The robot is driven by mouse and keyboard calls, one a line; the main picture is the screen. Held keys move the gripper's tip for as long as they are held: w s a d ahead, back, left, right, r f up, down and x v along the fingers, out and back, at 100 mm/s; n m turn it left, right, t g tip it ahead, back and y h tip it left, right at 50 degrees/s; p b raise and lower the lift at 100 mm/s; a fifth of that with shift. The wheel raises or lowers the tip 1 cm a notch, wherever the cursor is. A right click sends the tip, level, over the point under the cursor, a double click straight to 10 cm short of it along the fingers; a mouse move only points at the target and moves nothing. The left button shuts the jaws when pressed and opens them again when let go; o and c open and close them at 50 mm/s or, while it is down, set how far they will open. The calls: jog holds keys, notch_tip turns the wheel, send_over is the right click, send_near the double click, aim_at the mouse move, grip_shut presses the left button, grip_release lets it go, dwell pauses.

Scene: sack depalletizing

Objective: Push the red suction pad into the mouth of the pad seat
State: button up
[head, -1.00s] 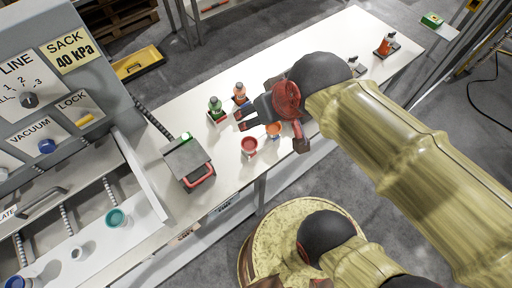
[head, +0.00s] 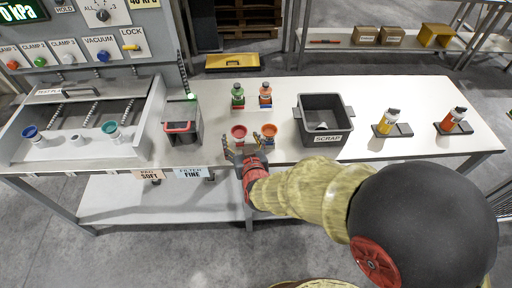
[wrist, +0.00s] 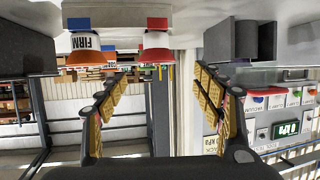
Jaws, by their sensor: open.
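The red suction pad (head: 239,132) stands upright near the bench's front edge, left of an orange pad (head: 269,130). The wrist view, upside down, shows the red pad (wrist: 156,50) ahead between my fingers, apart from them, and the orange pad (wrist: 88,58) on a stand marked FIRM. My gripper (head: 244,152) is open and empty just in front of the red pad; its two fingers show in the wrist view (wrist: 162,82). A small white fitting (head: 76,139), apparently the pad seat, stands at the left between a blue cup (head: 32,133) and a teal cup (head: 111,131). Its mouth is too small to judge.
A grey box with a red handle (head: 182,128) stands between the white fitting and the red pad. Green (head: 238,97) and orange (head: 265,96) bottles stand behind the pads. A SCRAP bin (head: 324,136) is to the right. The control panel (head: 85,45) rises at back left.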

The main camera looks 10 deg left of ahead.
aim_at(239, 132)
jog(key=x, duration=0.2)
jog(key=shift+w+a+f+b, duration=0.1)
jog(key=shift+w+f+b, duration=0.15)
jog(key=shift+b, duration=0.1)
jog(key=w+f+b, duration=0.1)
jog(key=w+a+f+b, duration=0.1)
jog(key=w, duration=0.1)
jog(key=shift+w+f, duration=0.15)
jog(key=shift+w, duration=0.1)
jog(key=shift+w+a, duration=0.2)
jog(key=shift+w, duration=0.3)
jog(key=shift+c, duration=1.4)
jog(key=c, duration=1)
